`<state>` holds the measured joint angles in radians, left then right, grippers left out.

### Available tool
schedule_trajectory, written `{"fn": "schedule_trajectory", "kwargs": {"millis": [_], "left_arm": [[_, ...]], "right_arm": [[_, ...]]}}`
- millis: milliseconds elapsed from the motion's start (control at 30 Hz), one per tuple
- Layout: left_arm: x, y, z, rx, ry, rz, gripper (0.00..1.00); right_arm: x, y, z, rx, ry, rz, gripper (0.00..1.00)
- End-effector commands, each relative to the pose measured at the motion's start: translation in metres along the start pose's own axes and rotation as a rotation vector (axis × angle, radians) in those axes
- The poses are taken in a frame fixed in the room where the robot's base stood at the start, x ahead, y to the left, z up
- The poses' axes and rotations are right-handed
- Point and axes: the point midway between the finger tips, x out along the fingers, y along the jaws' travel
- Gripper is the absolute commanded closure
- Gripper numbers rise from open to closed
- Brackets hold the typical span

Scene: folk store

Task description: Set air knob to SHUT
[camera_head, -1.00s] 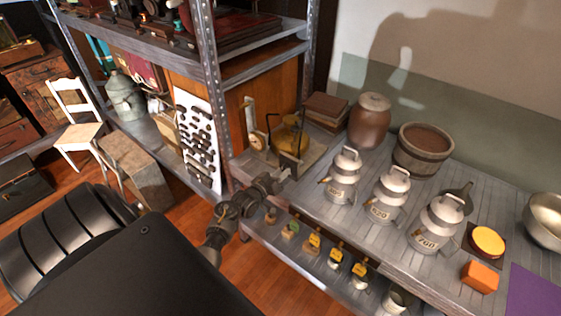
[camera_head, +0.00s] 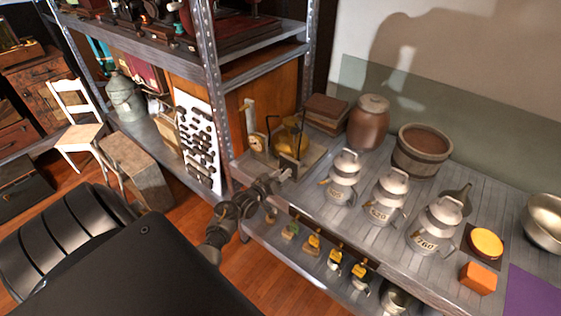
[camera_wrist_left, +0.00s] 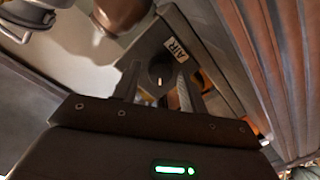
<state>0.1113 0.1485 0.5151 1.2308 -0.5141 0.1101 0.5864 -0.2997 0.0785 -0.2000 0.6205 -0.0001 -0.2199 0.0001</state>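The air knob (camera_wrist_left: 160,73) shows in the left wrist view as a dark round knob with a short pale pointer mark on a dark panel. A white label reading AIR (camera_wrist_left: 177,48) is beside it. My left gripper (camera_wrist_left: 158,78) is open, with one finger on each side of the knob; I cannot tell whether they touch it. In the head view, my left gripper (camera_head: 287,174) reaches the front of a brass apparatus (camera_head: 288,142) with a dark plate, on the grey bench. The knob itself is too small to make out there. My right gripper is not in view.
Several metal milk cans (camera_head: 386,195) stand right of the apparatus. A brown crock (camera_head: 369,122) and a wooden tub (camera_head: 421,150) are behind them. A metal shelf post (camera_head: 212,90) rises to the left. Small yellow-tagged items sit on the shelf below.

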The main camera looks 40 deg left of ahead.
Motion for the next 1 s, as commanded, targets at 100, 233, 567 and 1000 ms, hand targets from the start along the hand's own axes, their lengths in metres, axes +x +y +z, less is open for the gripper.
{"fn": "schedule_trajectory", "kwargs": {"millis": [100,233,567,1000], "left_arm": [[0.0,0.0,0.001,0.0,-0.002,0.0,0.51],[0.0,0.0,0.001,0.0,-0.002,0.0,0.51],[-0.033,-0.001,0.003,0.002,-0.005,-0.002,0.51],[-0.103,-0.001,0.001,0.0,-0.002,-0.001,0.51]], "right_arm": [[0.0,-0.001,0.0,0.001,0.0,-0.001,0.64],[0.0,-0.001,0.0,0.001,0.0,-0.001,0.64],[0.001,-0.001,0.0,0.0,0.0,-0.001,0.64],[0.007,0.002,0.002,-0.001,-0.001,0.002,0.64]]}}
